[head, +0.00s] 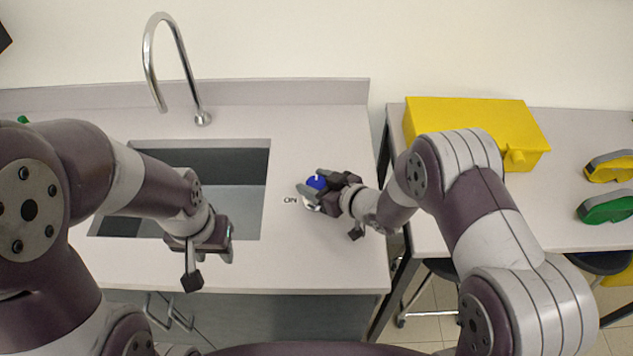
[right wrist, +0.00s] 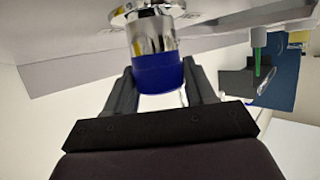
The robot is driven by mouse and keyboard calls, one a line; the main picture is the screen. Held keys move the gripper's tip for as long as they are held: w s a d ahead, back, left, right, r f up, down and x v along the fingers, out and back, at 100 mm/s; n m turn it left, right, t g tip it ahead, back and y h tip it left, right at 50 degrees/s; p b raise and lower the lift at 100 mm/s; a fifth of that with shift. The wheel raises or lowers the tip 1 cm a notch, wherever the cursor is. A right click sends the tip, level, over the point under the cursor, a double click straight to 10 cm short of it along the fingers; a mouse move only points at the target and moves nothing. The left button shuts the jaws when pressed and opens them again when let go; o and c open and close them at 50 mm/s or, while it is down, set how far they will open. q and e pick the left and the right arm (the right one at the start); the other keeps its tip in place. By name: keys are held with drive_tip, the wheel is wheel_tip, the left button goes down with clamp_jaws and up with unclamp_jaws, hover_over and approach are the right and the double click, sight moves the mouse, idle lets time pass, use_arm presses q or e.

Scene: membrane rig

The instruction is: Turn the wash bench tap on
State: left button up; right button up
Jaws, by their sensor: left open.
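The tap knob (head: 316,182) is blue and stands on the bench top right of the sink. In the right wrist view the knob (right wrist: 157,72) shows a blue cap on a chrome stem and round base. My right gripper (head: 316,185) is at the knob, one finger on each side, and looks shut on it. An "ON" label (head: 290,200) is printed on the bench left of the knob. The curved chrome spout (head: 176,60) rises behind the sink (head: 258,190); no water shows from it. My left gripper (head: 210,264) is open and empty over the sink's front edge.
A yellow box (head: 470,125) stands on the side table to the right, with yellow (head: 610,168) and green (head: 607,207) items beyond it. A gap separates the bench from that table. The bench top (head: 320,255) in front of the knob is clear.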

idle(0.3)
drive_tip(key=n+g+y+p, duration=0.1)
drive_tip(key=n+g+y, duration=0.1)
drive_tip(key=n+g, duration=0.2)
drive_tip(key=shift+w+n+g+y, duration=0.1)
drive_tip(key=shift+n+g+y, duration=0.2)
drive_tip(key=shift+y, duration=0.1)
drive_tip(key=shift+n+g+y, duration=0.5)
drive_tip(key=shift+n+g, duration=0.6)
drive_tip(key=shift+g, duration=0.1)
drive_tip(key=shift+n+g, duration=0.9)
drive_tip(key=shift+g, duration=0.2)
drive_tip(key=o, duration=1)
drive_tip(key=shift+c, duration=0.2)
